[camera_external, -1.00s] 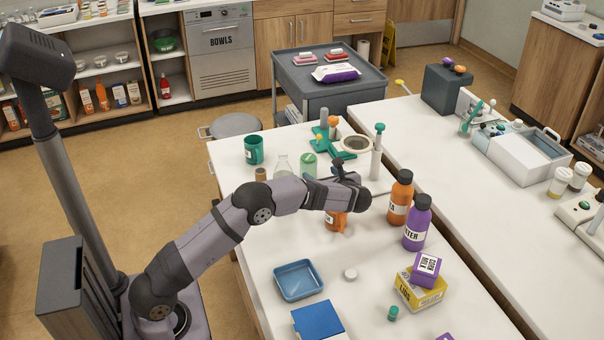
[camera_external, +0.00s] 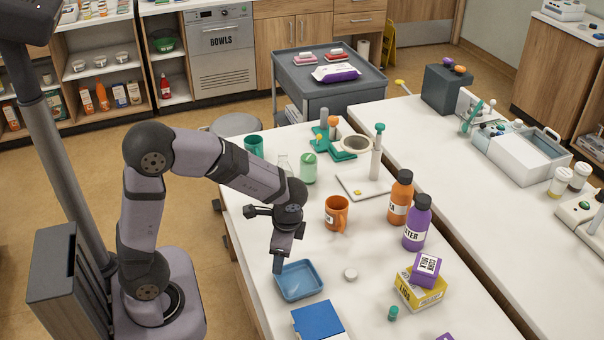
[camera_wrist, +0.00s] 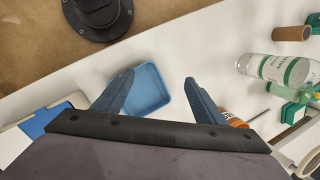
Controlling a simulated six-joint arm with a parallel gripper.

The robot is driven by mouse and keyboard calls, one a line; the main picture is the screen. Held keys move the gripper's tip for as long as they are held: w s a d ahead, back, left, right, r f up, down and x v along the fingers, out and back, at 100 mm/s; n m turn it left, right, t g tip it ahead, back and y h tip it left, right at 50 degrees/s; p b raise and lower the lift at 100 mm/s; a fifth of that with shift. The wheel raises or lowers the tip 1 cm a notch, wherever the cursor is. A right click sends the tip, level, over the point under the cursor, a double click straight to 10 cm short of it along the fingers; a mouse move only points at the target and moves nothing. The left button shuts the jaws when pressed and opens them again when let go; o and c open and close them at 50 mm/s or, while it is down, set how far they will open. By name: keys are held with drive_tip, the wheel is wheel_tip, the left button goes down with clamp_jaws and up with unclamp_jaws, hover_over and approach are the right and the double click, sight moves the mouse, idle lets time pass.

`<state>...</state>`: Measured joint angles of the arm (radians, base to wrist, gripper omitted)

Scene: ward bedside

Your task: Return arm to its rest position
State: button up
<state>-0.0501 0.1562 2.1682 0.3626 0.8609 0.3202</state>
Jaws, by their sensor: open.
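My gripper (camera_external: 281,252) hangs from the bent arm over the near left part of the white table (camera_external: 365,285), fingers pointing down. In the wrist view its two fingers (camera_wrist: 158,82) are spread apart with nothing between them. A blue tray (camera_external: 299,281) lies just below and in front of the fingers, and shows empty between them in the wrist view (camera_wrist: 151,92). An orange mug (camera_external: 336,214) stands upright on the table to the right of my gripper, clear of it. It is mostly hidden behind a finger in the wrist view.
An orange bottle (camera_external: 399,200) and a purple bottle (camera_external: 417,225) stand right of the mug. A purple box rests on a yellow box (camera_external: 420,291). A blue box (camera_external: 318,321) lies near the tray.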

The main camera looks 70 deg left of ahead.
drive_tip(key=s+d+n+h+p, duration=0.2)
drive_tip(key=s+d+n, duration=0.3)
drive_tip(key=s+d, duration=0.3)
drive_tip(key=shift+s+d+r+n+h, duration=0.2)
drive_tip(key=shift+s+r+n+h, duration=0.3)
drive_tip(key=shift+s, duration=0.45)
